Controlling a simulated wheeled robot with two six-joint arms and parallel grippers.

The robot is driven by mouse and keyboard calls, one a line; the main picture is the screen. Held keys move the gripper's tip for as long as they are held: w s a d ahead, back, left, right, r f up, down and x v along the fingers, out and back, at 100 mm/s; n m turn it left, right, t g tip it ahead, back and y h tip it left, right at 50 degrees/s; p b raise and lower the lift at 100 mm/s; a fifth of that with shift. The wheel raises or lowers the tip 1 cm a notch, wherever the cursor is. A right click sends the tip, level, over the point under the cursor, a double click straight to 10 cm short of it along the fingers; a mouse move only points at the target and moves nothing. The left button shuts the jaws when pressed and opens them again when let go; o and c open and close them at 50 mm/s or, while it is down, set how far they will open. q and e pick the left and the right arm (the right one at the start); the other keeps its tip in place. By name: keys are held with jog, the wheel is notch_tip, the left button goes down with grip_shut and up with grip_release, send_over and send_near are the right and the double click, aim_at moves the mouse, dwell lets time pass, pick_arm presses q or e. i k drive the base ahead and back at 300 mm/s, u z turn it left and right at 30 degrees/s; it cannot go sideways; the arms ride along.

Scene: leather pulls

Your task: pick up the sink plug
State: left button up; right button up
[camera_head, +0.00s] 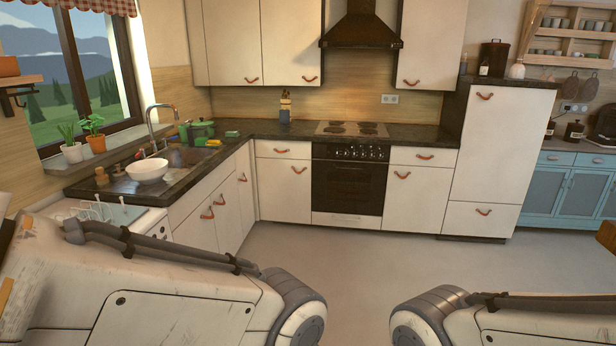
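I cannot make out a sink plug in the head view. The sink (183,158) is set in the dark counter on the left, under a tall curved faucet (151,122), and I see only part of its basin. A white bowl (148,171) stands at the near side of the sink. A small brown object (101,176) stands on the counter left of the bowl; it is too small to identify. Large pale links of my own arms fill the bottom left and bottom right. Neither of my grippers is in view.
Two potted plants (94,138) are on the windowsill. A white rack (98,211) is at the near left. The stove (351,130) is at the back. The grey floor (350,262) ahead is clear.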

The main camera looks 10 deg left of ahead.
aim_at(118, 171)
jog(key=z, duration=0.1)
jog(key=i, duration=1.9)
jog(key=u, duration=0.2)
jog(key=i, duration=1.8)
jog(key=u, duration=1.2)
jog(key=i, duration=1.15)
jog(key=u, duration=1.35)
jog(key=i, duration=0.75)
jog(key=u, duration=0.35)
